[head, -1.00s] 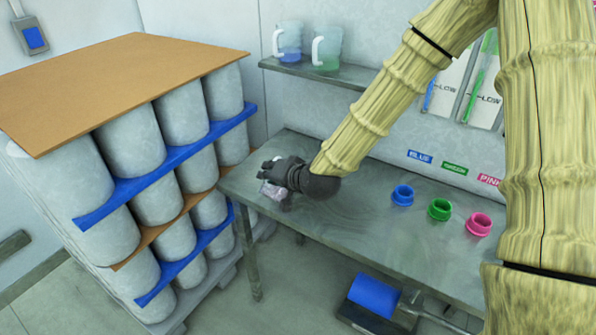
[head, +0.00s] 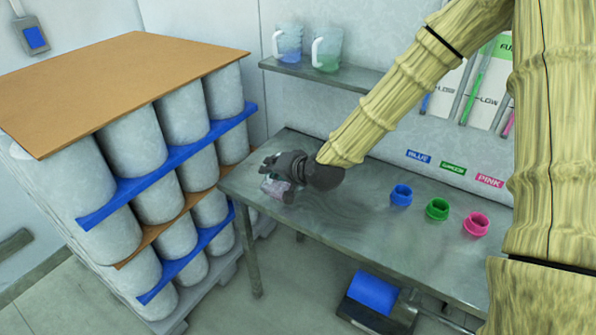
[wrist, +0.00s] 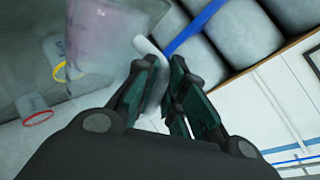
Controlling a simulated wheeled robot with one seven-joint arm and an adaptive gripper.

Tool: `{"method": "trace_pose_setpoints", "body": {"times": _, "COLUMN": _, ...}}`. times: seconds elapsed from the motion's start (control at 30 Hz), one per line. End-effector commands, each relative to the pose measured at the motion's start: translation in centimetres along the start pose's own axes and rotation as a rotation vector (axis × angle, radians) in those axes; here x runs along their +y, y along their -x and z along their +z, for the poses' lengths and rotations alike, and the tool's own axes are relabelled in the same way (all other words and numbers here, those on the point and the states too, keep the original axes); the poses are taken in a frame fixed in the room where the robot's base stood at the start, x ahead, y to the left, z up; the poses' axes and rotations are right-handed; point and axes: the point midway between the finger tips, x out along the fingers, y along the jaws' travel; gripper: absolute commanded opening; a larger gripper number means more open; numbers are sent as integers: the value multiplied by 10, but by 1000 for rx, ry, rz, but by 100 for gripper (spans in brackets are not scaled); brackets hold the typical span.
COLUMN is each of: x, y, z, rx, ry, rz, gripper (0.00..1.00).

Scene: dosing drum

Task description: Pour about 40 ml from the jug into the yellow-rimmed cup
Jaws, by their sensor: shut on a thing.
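My gripper (head: 268,166) is at the left end of the steel table in the head view. In the wrist view my gripper (wrist: 160,92) is shut on the pale handle of the jug (wrist: 100,35). The jug is clear and has pink liquid in it. In the head view the jug (head: 275,188) shows only partly, below my gripper; its tilt is hard to tell. The yellow-rimmed cup (wrist: 58,70) is beside the jug in the wrist view, partly hidden behind it. In the head view this cup cannot be made out.
A red-rimmed cup (wrist: 37,118) is near the yellow-rimmed one. Blue (head: 400,195), green (head: 437,209) and pink (head: 476,223) collars stand on the table's right part. Two jugs (head: 327,50) stand on the wall shelf. A drum stack (head: 135,150) rises close left of the table.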

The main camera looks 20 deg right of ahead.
Motion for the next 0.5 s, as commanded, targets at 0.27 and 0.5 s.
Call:
{"method": "trace_pose_setpoints", "body": {"times": 0.27, "x": 0, "y": 0, "z": -1, "rx": -3, "ry": -4, "rz": 0, "gripper": 0}}
{"method": "trace_pose_setpoints", "body": {"times": 0.5, "x": 0, "y": 0, "z": -3, "rx": -6, "ry": -8, "rz": 0, "gripper": 0}}
